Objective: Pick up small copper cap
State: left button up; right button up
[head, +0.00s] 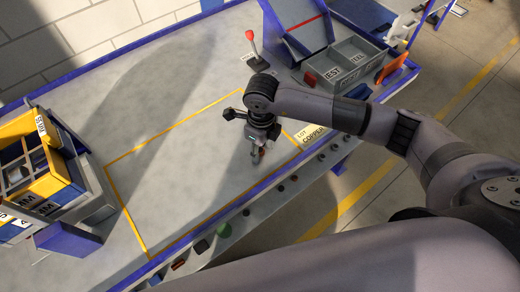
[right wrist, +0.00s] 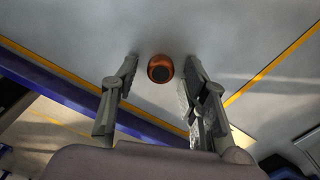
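The small copper cap (right wrist: 160,68) stands on the grey table top, a short round copper-orange piece with a dark middle. In the right wrist view it lies between the fingertips of my right gripper (right wrist: 160,62), with a gap visible on both sides. The gripper is open and points down at the table. In the head view my right gripper (head: 256,158) is inside the yellow outline near the front edge, and the cap is mostly hidden by the fingers. My left gripper is not in view.
A grey bin with compartments (head: 345,68) stands at the back right, beside a red-knobbed lever (head: 252,42). A yellow and grey unit (head: 35,165) stands at the left. Small items line the front ledge, including a green one (head: 224,230). The outlined area (head: 170,185) left of the gripper is clear.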

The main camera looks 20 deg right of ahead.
grip_shut()
jog(key=shift+r, duration=0.15)
dwell(0.4)
